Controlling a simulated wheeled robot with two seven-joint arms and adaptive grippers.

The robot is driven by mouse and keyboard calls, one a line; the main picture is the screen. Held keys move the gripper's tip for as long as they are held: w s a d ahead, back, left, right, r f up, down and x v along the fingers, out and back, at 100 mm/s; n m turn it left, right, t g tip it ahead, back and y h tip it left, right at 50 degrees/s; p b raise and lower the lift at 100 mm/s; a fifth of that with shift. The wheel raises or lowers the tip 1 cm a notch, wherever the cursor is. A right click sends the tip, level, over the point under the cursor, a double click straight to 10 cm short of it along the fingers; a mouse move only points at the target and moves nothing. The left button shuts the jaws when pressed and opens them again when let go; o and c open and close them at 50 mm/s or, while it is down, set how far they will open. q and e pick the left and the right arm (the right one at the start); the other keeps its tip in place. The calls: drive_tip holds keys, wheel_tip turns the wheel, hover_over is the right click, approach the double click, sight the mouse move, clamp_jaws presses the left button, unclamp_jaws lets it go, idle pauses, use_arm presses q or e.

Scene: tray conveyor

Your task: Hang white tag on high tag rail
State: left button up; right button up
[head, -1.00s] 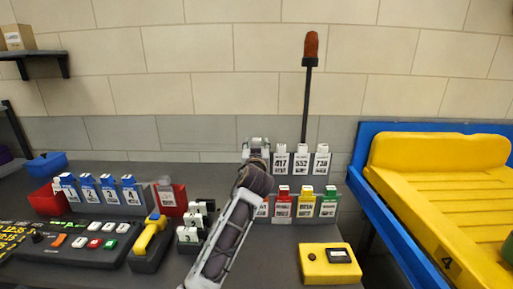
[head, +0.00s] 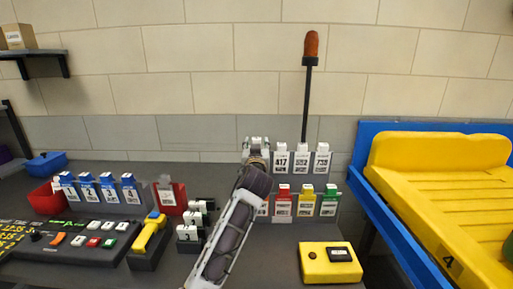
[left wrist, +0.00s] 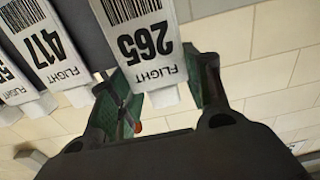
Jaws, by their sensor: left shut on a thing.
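The white tag (left wrist: 148,45) reads FLIGHT 265 with a barcode in the left wrist view. My left gripper (head: 257,152) is shut on its narrow top end, and its two fingers (left wrist: 160,96) flank that end. The gripper is at the left end of the high tag rail (head: 291,170), beside the hanging tag 417 (head: 281,162). In the left wrist view tag 417 (left wrist: 45,45) is beside the held tag, with a gap showing dark rail between them. Whether the held tag touches or sits on the rail I cannot tell.
Tags 552 (head: 301,162) and 739 (head: 321,162) hang farther right on the high rail. A lower row has red (head: 282,204), yellow (head: 306,204) and green (head: 329,204) tags. A yellow box (head: 329,264) stands in front. A pole (head: 307,105) rises behind.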

use_arm(q)
wheel_tip(320, 180, down, 3)
drive_tip(key=shift+r, duration=0.15)
drive_tip(key=o, duration=1.1)
drive_tip(key=shift+a+r, duration=0.15)
drive_tip(key=shift+r, duration=3.05)
drive_tip(key=shift+a+r, duration=0.15)
drive_tip(key=shift+r, duration=3)
drive_tip(key=shift+r, duration=0.1)
